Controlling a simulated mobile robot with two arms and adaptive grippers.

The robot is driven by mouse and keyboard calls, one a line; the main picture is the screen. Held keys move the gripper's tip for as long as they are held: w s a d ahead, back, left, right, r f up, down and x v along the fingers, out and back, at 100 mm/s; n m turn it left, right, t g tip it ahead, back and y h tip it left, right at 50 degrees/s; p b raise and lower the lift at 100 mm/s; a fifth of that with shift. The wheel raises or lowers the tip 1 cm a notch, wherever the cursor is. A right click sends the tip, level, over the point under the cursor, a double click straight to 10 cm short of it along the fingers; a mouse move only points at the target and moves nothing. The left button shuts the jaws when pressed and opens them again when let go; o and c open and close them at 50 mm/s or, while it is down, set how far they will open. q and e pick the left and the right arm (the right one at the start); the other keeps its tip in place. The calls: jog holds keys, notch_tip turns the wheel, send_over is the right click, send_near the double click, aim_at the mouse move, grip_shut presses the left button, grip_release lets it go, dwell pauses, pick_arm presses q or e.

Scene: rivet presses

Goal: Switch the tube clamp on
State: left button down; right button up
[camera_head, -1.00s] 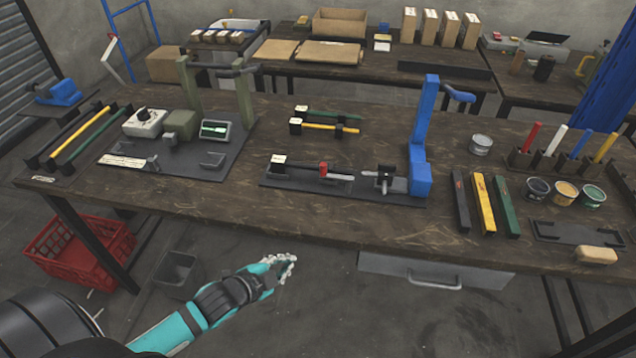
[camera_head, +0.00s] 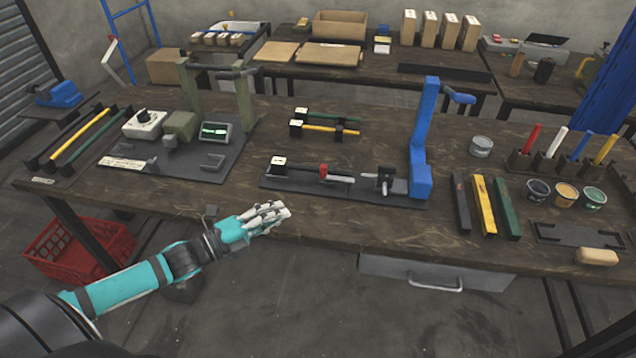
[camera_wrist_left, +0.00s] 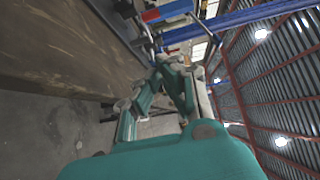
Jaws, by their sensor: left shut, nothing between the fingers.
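The blue press (camera_head: 421,150) stands on a dark base plate (camera_head: 290,184) in the middle of the workbench. On the plate lies a black and grey holder with a red part (camera_head: 323,170), and right of it a small dark clamp-like fixture (camera_head: 384,178) with a light lever. I cannot tell for sure which of these is the tube clamp, nor its state. My left gripper (camera_head: 280,213) is shut and empty at the front edge of the bench, in front of the plate and apart from it. It also shows in the left wrist view (camera_wrist_left: 172,65). My right gripper is out of view.
The green press (camera_head: 187,90) with a dial box (camera_head: 144,122) stands to the left. Yellow and green tubes (camera_head: 330,127) lie behind the plate. Coloured bars (camera_head: 483,203) and paint cans (camera_head: 566,193) are at the right.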

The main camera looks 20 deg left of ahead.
pick_arm(q)
jog(key=p+x, duration=0.1)
jog(key=x, duration=0.9)
jog(key=shift+w+r, duration=0.1)
jog(key=shift+w, duration=0.2)
jog(key=shift+w+a, duration=0.15)
jog(key=shift+w, duration=0.4)
jog(key=shift+w+a, duration=0.15)
jog(key=shift+w, duration=0.4)
jog(key=shift+w+a, duration=0.15)
jog(key=shift+w, duration=0.4)
